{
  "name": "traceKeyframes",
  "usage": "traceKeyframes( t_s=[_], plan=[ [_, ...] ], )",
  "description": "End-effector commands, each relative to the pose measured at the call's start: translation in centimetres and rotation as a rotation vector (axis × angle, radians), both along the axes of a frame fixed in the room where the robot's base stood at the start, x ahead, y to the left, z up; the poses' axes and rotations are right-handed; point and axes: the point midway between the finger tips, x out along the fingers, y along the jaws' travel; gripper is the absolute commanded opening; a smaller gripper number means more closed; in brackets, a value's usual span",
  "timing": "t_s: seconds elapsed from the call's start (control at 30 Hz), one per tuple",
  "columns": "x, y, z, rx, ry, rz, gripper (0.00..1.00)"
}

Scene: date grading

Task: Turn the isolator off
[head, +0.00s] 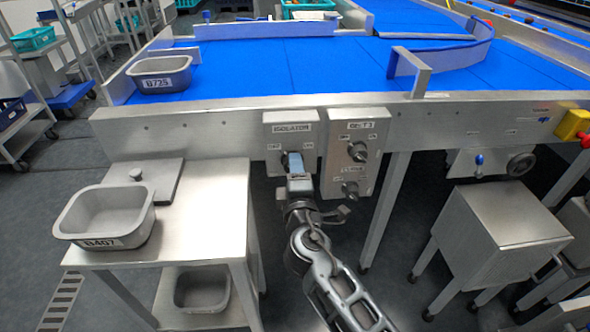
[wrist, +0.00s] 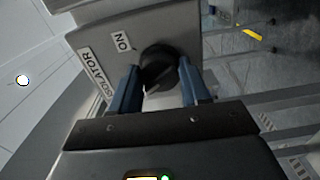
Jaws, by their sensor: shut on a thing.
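The isolator (head: 290,129) is a grey box on the front of the conveyor frame, with a label reading ISOLATOR. In the wrist view its face (wrist: 105,62) shows that label and an ON mark beside a dark rotary knob (wrist: 158,66). My gripper (head: 293,160) is at the front of the box. In the wrist view its blue fingers (wrist: 158,88) stand on either side of the knob and are shut on it. The fingers partly hide the knob's sides, and its pointer direction cannot be made out.
A second control box (head: 354,140) with two knobs sits just right of the isolator. A steel table (head: 215,195) with a grey tub (head: 104,217) stands to the left. A steel cabinet (head: 490,235) and a yellow box with a red button (head: 573,125) are at right.

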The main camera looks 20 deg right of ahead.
Motion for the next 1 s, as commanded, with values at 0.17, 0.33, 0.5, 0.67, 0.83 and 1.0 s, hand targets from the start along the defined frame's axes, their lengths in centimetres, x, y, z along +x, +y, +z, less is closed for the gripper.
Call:
traceKeyframes(
  t_s=[0.17,0.33,0.5,0.67,0.83,1.0],
  plan=[
    [-0.04,0.17,0.02,-0.109,0.037,0.003,0.15],
    [-0.04,0.17,0.00,-0.179,0.060,0.004,0.15],
    [-0.04,0.17,-0.03,-0.219,0.072,0.004,0.15],
    [-0.04,0.17,-0.06,-0.235,0.077,0.004,0.15],
    [-0.04,0.17,-0.08,-0.237,0.078,0.004,0.15],
    [-0.04,0.17,-0.09,-0.236,0.079,0.004,0.15]
  ],
)
